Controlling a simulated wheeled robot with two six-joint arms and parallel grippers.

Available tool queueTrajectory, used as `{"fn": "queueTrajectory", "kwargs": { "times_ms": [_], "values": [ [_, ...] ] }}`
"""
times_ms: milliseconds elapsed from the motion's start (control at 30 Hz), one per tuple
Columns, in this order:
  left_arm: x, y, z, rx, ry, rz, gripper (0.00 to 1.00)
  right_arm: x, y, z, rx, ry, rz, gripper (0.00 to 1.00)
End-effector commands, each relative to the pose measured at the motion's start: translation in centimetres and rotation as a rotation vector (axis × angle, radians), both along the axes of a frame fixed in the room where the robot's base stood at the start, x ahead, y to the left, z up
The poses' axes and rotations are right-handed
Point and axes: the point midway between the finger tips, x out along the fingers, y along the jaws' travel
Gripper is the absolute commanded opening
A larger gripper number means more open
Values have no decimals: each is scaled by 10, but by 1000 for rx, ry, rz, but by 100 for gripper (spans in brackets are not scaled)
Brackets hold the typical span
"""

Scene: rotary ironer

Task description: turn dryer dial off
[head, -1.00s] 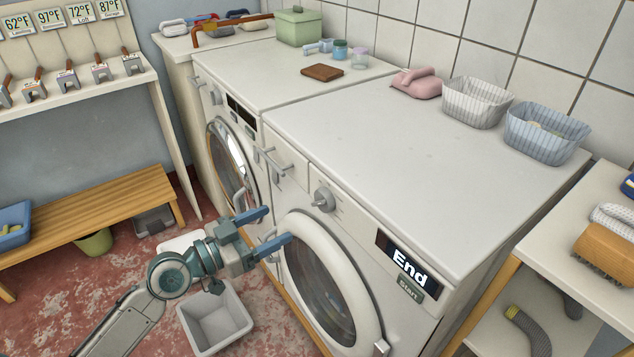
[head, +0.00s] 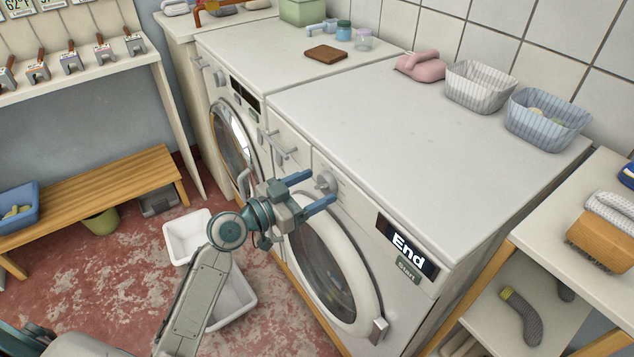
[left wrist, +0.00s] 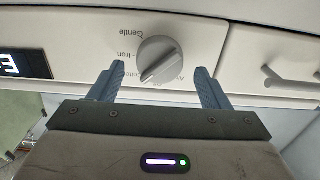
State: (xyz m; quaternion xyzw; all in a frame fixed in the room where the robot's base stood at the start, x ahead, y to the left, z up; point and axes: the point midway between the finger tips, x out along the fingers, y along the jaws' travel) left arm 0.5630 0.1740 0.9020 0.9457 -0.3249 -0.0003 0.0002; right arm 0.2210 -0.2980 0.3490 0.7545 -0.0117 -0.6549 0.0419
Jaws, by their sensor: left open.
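The dryer dial (head: 326,182) is a round grey knob on the front panel of the nearer white machine (head: 400,140). In the left wrist view the dial (left wrist: 160,60) has a raised grip bar, with labels around it including "Gentle" and "iron". My left gripper (head: 318,188) is open, its two blue fingers pointing at the dial. In the left wrist view the fingers (left wrist: 160,80) stand to either side of the dial's lower part, apart from it. The display (head: 407,249) reads "End", with a Start button (head: 408,271) below it. My right gripper is not in view.
The nearer machine's round door (head: 372,290) lies below the panel. Drawer handles (head: 280,152) sit left of the dial. A second machine (head: 236,120) stands to the left. White bins (head: 187,237) stand on the floor. The nearer machine's top is mostly clear.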

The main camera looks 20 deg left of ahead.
Motion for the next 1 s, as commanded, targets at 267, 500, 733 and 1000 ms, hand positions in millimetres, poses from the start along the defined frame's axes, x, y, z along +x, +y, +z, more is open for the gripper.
{"fn": "queueTrajectory", "kwargs": {
  "times_ms": [267,500,733,1000],
  "values": [
    [10,-8,0,1,-1,0,71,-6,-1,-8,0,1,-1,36],
    [10,-8,0,1,-1,-1,67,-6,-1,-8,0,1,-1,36],
    [10,-8,0,1,-1,-1,27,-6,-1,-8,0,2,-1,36],
    [10,-8,0,-22,17,0,27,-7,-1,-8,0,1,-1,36]
  ]
}}
